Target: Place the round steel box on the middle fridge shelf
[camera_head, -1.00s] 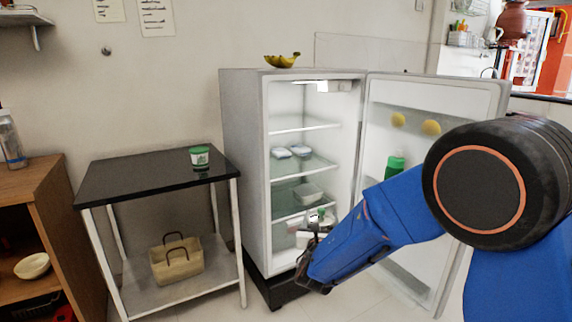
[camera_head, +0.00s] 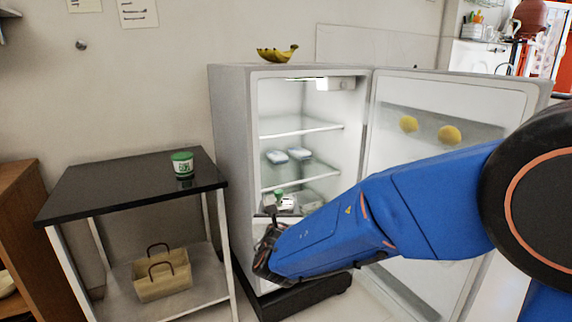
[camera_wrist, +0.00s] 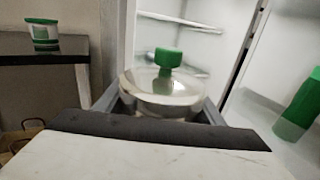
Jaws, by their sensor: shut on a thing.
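The round steel box (camera_wrist: 160,92) has a shiny lid with a green knob, and it fills the middle of the wrist view. My gripper (camera_wrist: 160,106) is shut on it, with a finger on each side. In the head view my gripper (camera_head: 270,232) is low in front of the open fridge, near its left front edge. The box's green knob (camera_head: 278,195) shows just above the gripper, and the rest of the box is mostly hidden. The fridge (camera_head: 232,150) stands open. The middle shelf (camera_head: 290,181) shows behind and above the gripper. White-and-blue containers (camera_head: 288,155) sit inside above it.
The open fridge door (camera_head: 450,100) is on the right, with two yellow fruits. A green bottle (camera_wrist: 298,108) is in the door. A black-topped table (camera_head: 120,190) with a green-and-white tub (camera_head: 182,163) stands left of the fridge.

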